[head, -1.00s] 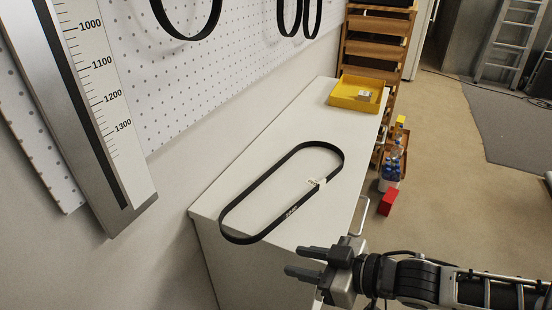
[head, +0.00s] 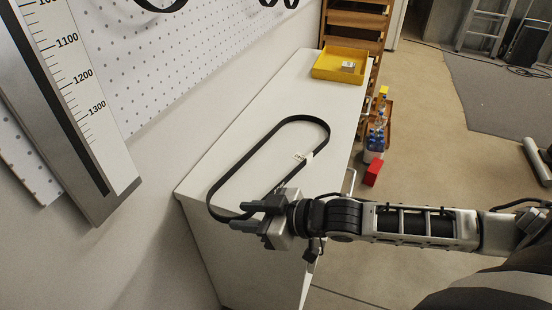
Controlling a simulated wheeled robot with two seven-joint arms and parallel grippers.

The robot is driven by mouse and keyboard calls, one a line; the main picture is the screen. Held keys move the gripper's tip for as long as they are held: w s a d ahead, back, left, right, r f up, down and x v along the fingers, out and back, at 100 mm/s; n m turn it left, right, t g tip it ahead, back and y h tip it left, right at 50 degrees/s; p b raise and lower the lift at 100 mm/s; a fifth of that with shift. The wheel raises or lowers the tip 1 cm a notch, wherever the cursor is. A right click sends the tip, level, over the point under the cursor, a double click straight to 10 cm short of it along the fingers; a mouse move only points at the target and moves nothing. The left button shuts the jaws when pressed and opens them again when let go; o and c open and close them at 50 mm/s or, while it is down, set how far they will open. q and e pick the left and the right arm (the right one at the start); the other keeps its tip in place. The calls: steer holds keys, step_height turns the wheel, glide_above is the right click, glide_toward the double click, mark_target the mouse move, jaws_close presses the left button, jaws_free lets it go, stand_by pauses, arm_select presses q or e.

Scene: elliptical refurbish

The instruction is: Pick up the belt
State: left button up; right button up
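The black belt (head: 328,131) lies as a long, narrow loop on the white cabinet top (head: 262,105), with a small pale label on its right side. My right gripper (head: 239,216) reaches in from the right in the head view, at the near end of the belt. Its two fingers point left and are apart, with nothing seen held between them. The gripper hides part of the belt's near right side. I cannot tell whether the fingers touch the belt. My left gripper is not in view.
A yellow tray (head: 325,75) with a small white item stands at the cabinet's far end. A pegboard wall (head: 150,70) with hanging belts and a large ruler (head: 85,110) are on the left. A red box (head: 373,172) and bottles stand on the floor to the right.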

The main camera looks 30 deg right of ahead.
steer(key=shift+x, duration=3.4)
steer(key=shift+d+f, duration=0.1)
steer(key=shift+d, duration=0.1)
jaws_close()
